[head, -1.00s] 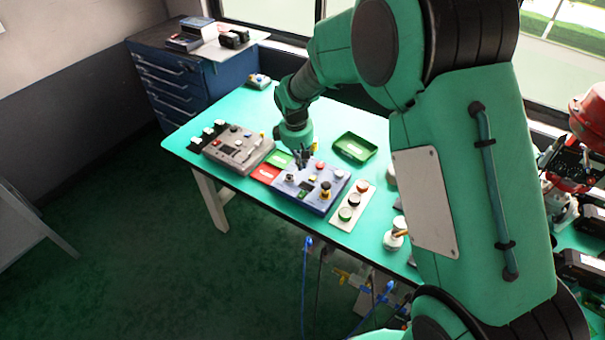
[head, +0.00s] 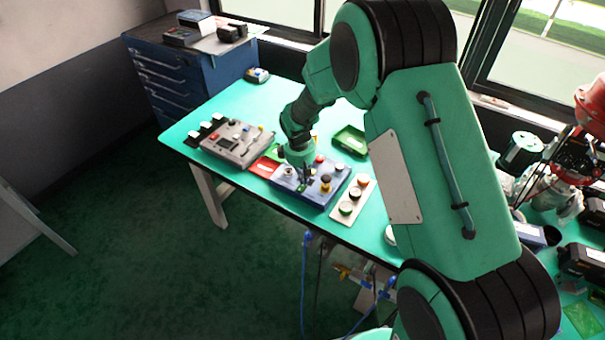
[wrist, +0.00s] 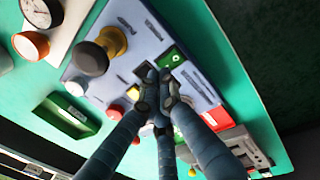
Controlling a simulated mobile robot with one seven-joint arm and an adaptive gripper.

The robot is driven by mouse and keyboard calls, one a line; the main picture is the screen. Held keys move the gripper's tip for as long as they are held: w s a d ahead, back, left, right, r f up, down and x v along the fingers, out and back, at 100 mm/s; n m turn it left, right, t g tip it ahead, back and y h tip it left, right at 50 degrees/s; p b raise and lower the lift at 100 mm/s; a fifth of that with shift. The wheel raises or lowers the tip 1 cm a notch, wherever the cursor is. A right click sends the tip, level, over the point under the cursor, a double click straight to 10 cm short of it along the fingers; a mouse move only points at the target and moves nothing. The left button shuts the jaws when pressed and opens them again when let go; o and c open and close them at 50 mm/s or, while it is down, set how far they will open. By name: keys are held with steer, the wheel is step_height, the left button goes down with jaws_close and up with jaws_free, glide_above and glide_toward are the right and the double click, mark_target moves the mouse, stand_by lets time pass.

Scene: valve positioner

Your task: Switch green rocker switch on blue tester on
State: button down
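The blue tester (head: 322,192) lies on the green-topped table, with its knobs and buttons facing up. In the wrist view, its panel (wrist: 125,20) fills the middle. A green rectangular piece with a white mark, apparently the green rocker switch (wrist: 172,57), sits near the panel's edge. My gripper (wrist: 163,76) has its fingertips together, with nothing seen between them. The tips are right beside the green piece and next to a dark square; I cannot tell whether they touch the panel. In the head view, my gripper (head: 303,183) points down over the tester and hides part of it.
A grey control box (head: 232,143) is left of the tester, with a red card (head: 264,168) between them. A beige button plate (head: 352,198) is to the right. An open green tray (head: 350,141) is behind. A black knob (wrist: 92,58) rises from the tester.

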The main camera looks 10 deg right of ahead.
steer(key=shift+f, duration=0.45)
steer(key=shift+w+d+p, duration=0.1)
steer(key=shift+d+p, duration=0.05)
steer(key=shift+p, duration=0.3)
